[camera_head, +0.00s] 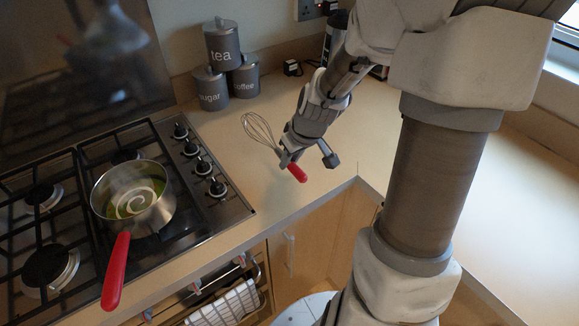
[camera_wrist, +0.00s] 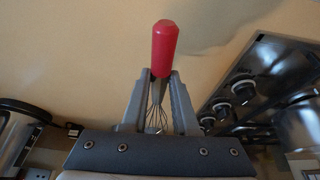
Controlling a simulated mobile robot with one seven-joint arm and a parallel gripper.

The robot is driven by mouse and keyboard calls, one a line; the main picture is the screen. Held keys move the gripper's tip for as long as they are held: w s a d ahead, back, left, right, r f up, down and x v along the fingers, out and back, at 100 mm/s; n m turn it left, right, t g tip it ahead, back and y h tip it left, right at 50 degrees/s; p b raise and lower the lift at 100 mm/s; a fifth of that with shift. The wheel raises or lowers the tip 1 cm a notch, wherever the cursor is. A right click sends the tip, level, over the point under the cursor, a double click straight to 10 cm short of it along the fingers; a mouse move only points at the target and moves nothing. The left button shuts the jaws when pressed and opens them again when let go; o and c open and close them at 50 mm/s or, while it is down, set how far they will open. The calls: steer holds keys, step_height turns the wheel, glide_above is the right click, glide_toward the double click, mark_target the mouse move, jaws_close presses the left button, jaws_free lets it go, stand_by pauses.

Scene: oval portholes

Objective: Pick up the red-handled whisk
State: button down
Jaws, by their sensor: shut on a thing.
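The whisk has a red handle (camera_head: 297,172) and a wire head (camera_head: 258,128). My gripper (camera_head: 287,160) is shut on it between the handle and the wires, over the worktop to the right of the hob. In the wrist view the red handle (camera_wrist: 164,48) stands out beyond the fingertips of my gripper (camera_wrist: 160,75), and the wires (camera_wrist: 156,118) show between the fingers. The whisk appears to be close above the worktop; I cannot tell the exact gap.
A gas hob (camera_head: 180,215) on the left bears a steel pan (camera_head: 165,205) whose red handle (camera_head: 117,270) juts over the front edge. Canisters (camera_head: 222,45) stand at the back wall. The worktop (camera_head: 225,125) around the gripper is mostly clear. A towel (camera_head: 228,305) hangs below.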

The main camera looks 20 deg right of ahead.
steer(key=s+d+r+p, duration=0.1)
steer(key=s+d+r, duration=0.5)
steer(key=s+d, duration=0.2)
steer(key=shift+d+r+p, duration=0.25)
steer(key=shift+p, duration=0.05)
steer(key=shift+a, duration=0.1)
stand_by(0.6)
